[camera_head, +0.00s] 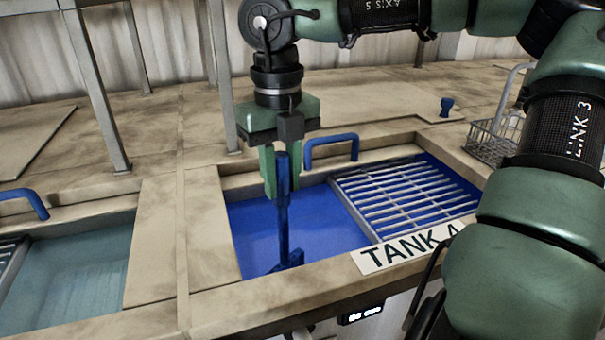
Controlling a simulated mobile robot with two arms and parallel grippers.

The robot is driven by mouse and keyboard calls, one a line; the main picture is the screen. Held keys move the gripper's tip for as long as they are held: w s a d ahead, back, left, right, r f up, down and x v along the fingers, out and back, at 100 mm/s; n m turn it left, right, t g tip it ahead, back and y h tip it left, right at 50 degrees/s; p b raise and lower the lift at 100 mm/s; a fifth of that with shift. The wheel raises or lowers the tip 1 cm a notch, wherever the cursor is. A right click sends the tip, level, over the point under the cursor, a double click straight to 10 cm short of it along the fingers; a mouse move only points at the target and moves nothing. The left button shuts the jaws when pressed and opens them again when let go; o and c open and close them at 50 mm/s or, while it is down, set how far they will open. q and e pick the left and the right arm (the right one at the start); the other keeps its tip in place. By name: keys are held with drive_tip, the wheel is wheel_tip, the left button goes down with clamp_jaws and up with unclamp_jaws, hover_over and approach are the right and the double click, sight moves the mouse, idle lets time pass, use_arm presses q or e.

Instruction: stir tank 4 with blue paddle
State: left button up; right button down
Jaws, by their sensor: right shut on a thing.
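Tank 4 (256,222) holds deep blue liquid, with a label reading "TANK" and a partly hidden "4" on its front rim. My right gripper (278,185) points down over the tank's left part and is shut on the blue paddle (284,225). The paddle hangs upright, its lower end near the tank's front edge; I cannot tell how deep it reaches into the liquid. My left gripper is not in view.
A metal grate (405,197) covers the right part of tank 4. A blue handle (331,141) stands at its back rim. A wire basket (490,143) sits at the right. Another tank (70,268) with pale teal liquid lies at the left. Grey posts (100,95) rise behind.

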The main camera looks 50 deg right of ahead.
drive_tip(key=d+p, duration=0.1)
drive_tip(key=d, duration=0.6)
drive_tip(key=shift+w+d, duration=0.2)
drive_tip(key=shift+w, duration=0.1)
drive_tip(key=shift+r, duration=0.1)
wheel_tip(320, 180, up, 20)
drive_tip(key=p, duration=1.6)
drive_tip(key=shift+r, duration=0.2)
